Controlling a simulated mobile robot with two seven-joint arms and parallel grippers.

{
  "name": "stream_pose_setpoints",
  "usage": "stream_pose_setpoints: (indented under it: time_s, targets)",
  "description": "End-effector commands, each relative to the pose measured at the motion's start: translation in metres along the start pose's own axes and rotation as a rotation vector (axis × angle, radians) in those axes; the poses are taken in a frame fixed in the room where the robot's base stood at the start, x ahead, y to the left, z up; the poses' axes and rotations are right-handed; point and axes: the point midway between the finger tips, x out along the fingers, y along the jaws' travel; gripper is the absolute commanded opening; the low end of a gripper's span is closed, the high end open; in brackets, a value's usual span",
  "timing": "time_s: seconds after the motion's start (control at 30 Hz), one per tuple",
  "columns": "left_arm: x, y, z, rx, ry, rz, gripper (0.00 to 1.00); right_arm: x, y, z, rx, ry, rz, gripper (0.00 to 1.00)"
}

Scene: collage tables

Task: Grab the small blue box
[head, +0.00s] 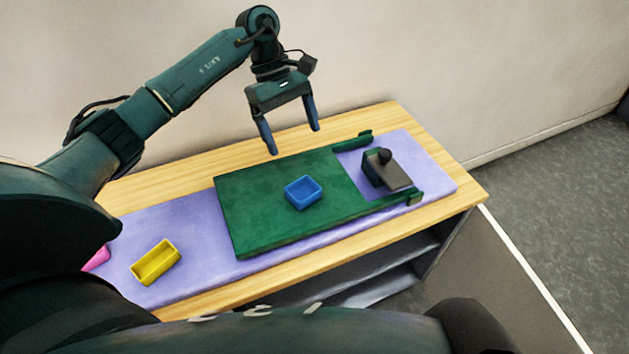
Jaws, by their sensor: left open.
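The small blue box (304,192) is an open-topped tray-like box. It sits on the green board (248,217) near its middle. My left gripper (294,143) is open and empty, with its two fingers pointing down. It hangs above the back part of the table, behind the blue box in the picture and apart from it. My right gripper is not in view.
A yellow box (156,262) and a partly hidden pink box (97,258) lie on the purple mat (203,238) at left. A dark device with a knob (387,170) stands right of the board. The wooden table (435,137) has a wall behind it.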

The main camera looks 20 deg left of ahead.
Motion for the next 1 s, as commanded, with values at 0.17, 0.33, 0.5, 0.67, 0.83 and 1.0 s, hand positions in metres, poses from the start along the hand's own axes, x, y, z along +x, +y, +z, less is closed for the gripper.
stream_pose_setpoints:
  time_s: [0.17,0.33,0.5,0.67,0.83,1.0]
  targets:
    - [0.002,-0.009,-0.009,0.016,0.041,-0.043,0.85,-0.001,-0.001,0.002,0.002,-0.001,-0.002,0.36]
    - [0.029,-0.01,-0.009,0.016,0.036,-0.045,0.85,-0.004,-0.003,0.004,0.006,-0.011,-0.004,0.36]
    - [0.06,-0.011,-0.009,0.015,0.035,-0.042,0.85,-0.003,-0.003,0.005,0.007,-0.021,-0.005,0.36]
    - [0.077,-0.011,-0.01,0.016,0.035,-0.039,0.85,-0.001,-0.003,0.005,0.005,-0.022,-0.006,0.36]
    - [0.089,-0.012,-0.012,0.015,0.034,-0.04,0.85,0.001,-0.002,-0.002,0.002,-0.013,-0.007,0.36]
    - [0.116,-0.014,-0.016,0.014,0.033,-0.04,0.85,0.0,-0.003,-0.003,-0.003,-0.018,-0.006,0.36]
